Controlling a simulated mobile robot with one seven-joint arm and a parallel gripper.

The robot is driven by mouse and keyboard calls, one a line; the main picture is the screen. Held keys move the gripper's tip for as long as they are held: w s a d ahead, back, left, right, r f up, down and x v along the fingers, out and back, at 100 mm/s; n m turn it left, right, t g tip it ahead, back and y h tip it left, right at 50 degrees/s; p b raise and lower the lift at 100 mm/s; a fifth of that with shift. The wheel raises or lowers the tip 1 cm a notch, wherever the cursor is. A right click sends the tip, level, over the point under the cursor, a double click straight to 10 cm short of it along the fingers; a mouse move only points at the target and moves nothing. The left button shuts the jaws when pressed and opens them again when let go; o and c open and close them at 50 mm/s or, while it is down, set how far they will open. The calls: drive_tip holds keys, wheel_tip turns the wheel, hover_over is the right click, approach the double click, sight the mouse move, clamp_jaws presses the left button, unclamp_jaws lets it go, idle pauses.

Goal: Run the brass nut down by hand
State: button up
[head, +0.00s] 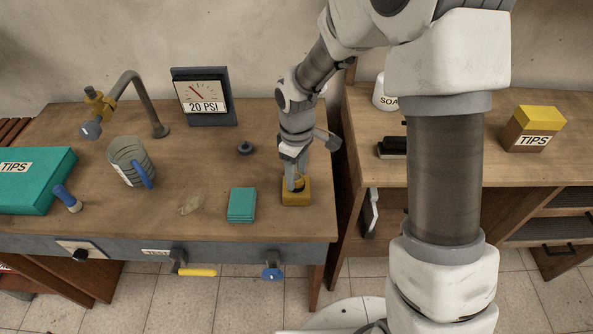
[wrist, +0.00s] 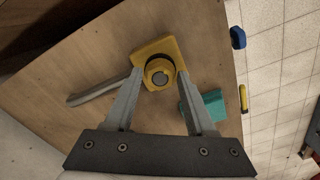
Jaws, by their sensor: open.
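The brass nut (wrist: 159,74) is a hex ring around a grey stud end, on a yellow block (wrist: 143,50) near the bench's right edge. The yellow block (head: 296,197) also shows in the head view, below my gripper (head: 294,184), which hides most of the nut there. In the wrist view my gripper (wrist: 160,77) is open, pointing down, with one finger on either side of the nut. I cannot tell whether the fingers touch it.
Teal pads (head: 242,204) lie just left of the block, and a grey wrench-like bar (wrist: 93,96) lies beside it. A blue valve handle (head: 272,272) hangs on the front edge.

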drive_tip(key=shift+c, duration=0.2)
drive_tip(key=c, duration=0.7)
drive_tip(key=shift+m+b, duration=0.3)
drive_tip(key=shift+m, duration=0.6)
drive_tip(key=shift+c, duration=0.2)
drive_tip(key=shift+m+b, duration=0.3)
drive_tip(key=shift+m, duration=0.5)
drive_tip(key=shift+m, duration=0.9)
drive_tip(key=shift+b, duration=0.3)
